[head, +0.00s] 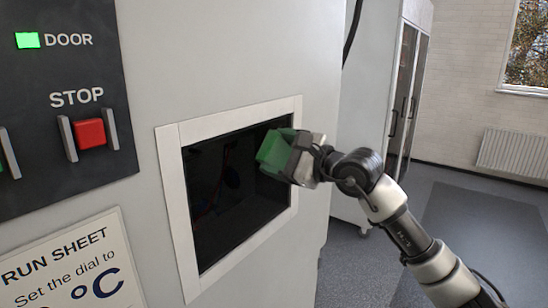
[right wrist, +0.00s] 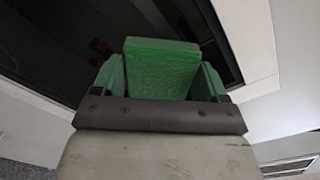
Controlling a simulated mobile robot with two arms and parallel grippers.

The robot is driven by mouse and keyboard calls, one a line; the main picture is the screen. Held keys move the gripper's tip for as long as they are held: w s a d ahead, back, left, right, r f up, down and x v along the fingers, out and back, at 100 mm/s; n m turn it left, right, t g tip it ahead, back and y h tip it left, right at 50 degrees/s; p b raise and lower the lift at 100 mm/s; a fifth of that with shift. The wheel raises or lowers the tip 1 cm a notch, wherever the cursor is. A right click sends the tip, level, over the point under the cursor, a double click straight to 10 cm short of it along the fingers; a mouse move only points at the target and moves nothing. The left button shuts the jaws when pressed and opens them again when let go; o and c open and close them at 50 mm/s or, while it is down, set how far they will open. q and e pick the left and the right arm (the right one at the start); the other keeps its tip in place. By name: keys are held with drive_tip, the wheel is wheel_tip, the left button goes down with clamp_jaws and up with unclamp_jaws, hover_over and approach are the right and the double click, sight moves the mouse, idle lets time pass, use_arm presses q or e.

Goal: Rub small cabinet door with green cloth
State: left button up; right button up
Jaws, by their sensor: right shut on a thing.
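The small cabinet door (head: 225,195) is a dark, glossy panel in a pale frame on the cabinet front. My right gripper (head: 290,155) is at the upper right part of the door, shut on the green cloth (head: 272,150). The cloth looks like a folded block and also shows between the fingers in the right wrist view (right wrist: 162,70), with the dark panel behind it. I cannot tell whether the cloth touches the panel. My left gripper is not in view.
A black control panel (head: 45,115) with a red STOP button (head: 90,133) and a lit green DOOR light (head: 27,40) is left of the door. A run sheet (head: 75,265) hangs below it. Another cabinet (head: 408,70) stands behind at right, with open floor (head: 470,235) beside it.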

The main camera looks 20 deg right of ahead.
drive_tip(key=shift+d+r, duration=0.25)
drive_tip(key=shift+s+a+f+b, duration=0.3)
drive_tip(key=shift+a+f+b, duration=0.05)
drive_tip(key=shift+s+a, duration=0.2)
drive_tip(key=shift+s, duration=0.15)
drive_tip(key=shift+s+a, duration=0.1)
drive_tip(key=shift+a, duration=0.25)
drive_tip(key=shift+s+d+f+b, duration=0.15)
drive_tip(key=shift+s+d+b, duration=0.15)
drive_tip(key=shift+d+b, duration=0.1)
drive_tip(key=b+v, duration=0.2)
drive_tip(key=v, duration=0.2)
drive_tip(key=shift+s, duration=0.1)
drive_tip(key=shift+s+d, duration=0.2)
drive_tip(key=shift+s, duration=0.25)
drive_tip(key=shift+b, duration=0.3)
